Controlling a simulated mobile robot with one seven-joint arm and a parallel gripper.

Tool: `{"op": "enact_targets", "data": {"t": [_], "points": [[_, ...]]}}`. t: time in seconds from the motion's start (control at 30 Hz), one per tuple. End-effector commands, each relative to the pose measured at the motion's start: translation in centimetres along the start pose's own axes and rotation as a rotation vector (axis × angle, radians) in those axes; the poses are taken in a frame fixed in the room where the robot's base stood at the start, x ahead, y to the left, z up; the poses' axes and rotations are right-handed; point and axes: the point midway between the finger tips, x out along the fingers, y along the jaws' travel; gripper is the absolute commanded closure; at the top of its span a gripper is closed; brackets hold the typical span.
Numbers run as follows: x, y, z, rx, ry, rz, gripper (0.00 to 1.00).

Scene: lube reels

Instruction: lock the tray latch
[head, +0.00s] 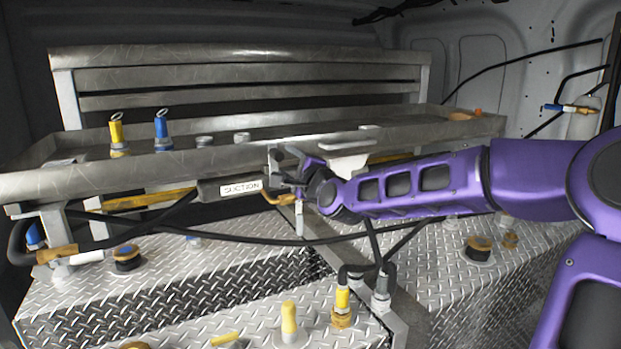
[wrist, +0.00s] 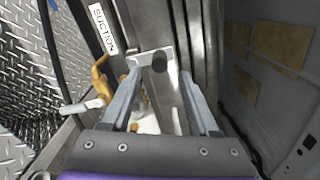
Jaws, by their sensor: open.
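The metal tray (head: 110,168) runs across the head view, with a raised rack behind it. My gripper (head: 280,165) is at the tray's front edge, just right of the SUCTION label. In the wrist view my gripper (wrist: 160,80) has its two grey fingers apart. A light grey piece with a dark round spot (wrist: 150,56), possibly the latch, shows at the fingertips against the tray's edge (wrist: 188,40). I cannot tell whether the fingers touch it. The head view does not show the latch clearly, as my gripper and arm cover part of the tray front.
Black hoses (head: 235,237) cross below. Yellow and blue fittings (head: 161,132) stand in the tray. Capped ports and a yellow knob (head: 289,318) rise from the diamond-plate tanks.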

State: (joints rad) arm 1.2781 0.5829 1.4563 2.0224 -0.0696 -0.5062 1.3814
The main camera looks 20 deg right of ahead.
Motion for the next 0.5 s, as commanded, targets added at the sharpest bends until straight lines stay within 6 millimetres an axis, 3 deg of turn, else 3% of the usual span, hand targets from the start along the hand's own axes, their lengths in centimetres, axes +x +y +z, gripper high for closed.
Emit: {"op": "enact_targets", "data": {"t": [0.5], "points": [[-7.7, -0.2, -0.2, 0.003, 0.003, 0.001, 0.39]]}}
